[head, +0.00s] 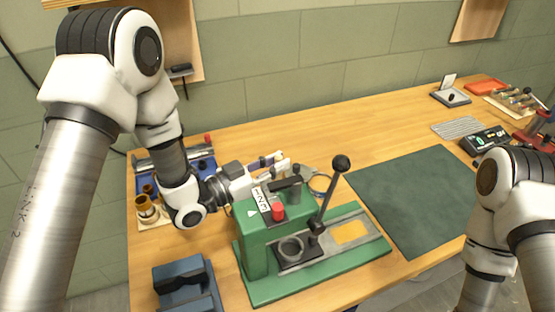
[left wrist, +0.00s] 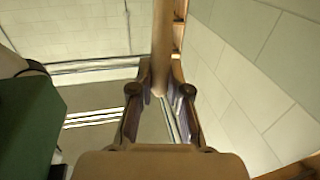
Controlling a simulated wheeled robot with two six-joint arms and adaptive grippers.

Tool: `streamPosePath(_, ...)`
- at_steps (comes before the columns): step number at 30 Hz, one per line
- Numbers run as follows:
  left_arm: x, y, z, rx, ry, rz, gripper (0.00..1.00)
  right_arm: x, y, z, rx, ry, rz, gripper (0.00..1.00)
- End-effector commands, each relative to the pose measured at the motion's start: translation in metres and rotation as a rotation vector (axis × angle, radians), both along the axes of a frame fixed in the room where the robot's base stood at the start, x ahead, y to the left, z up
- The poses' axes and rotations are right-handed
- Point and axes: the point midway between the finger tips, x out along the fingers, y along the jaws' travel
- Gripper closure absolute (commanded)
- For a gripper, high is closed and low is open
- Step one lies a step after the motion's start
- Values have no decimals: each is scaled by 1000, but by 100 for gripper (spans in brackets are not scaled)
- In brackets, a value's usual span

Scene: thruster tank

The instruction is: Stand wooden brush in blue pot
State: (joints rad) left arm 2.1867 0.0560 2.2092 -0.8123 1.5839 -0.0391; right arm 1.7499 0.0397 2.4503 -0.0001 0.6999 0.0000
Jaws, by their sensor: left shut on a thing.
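My left gripper (head: 272,165) is behind the green press in the head view, partly hidden by it. In the left wrist view the left gripper (left wrist: 160,98) is shut on a long tan wooden handle, which I take for the wooden brush (left wrist: 162,45). The handle stands between the two fingers and runs up out of the top of that view. I cannot make out the brush or its bristles in the head view. I cannot pick out a blue pot in either view. My right gripper is outside the views.
The green press (head: 265,290) with its raised black-knobbed lever stands at front centre, close to my left gripper. A blue tray (head: 200,157) and brown cylinders (head: 147,210) lie at left. A blue block (head: 187,288) is in front. A dark green mat (head: 415,200) is clear at right.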

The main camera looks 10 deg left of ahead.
Motion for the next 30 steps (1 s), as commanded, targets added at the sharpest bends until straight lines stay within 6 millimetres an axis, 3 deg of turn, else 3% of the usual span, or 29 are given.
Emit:
streamPosePath(12, 0, 0, -39, 0, 1, 0, 100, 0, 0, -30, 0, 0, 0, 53)
streamPosePath(25, 0, 0, -43, 1, 1, 0, 100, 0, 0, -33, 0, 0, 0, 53)
streamPosePath(26, 0, 0, -43, 1, 1, 0, 73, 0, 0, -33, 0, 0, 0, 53)
streamPosePath(27, 0, 0, -43, 1, 1, 0, 59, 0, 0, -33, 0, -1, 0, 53)
streamPosePath(28, 0, 0, -43, 0, 0, 0, 55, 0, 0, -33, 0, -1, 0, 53)
streamPosePath(30, 0, 0, -43, 0, 0, 0, 55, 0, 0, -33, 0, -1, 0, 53)
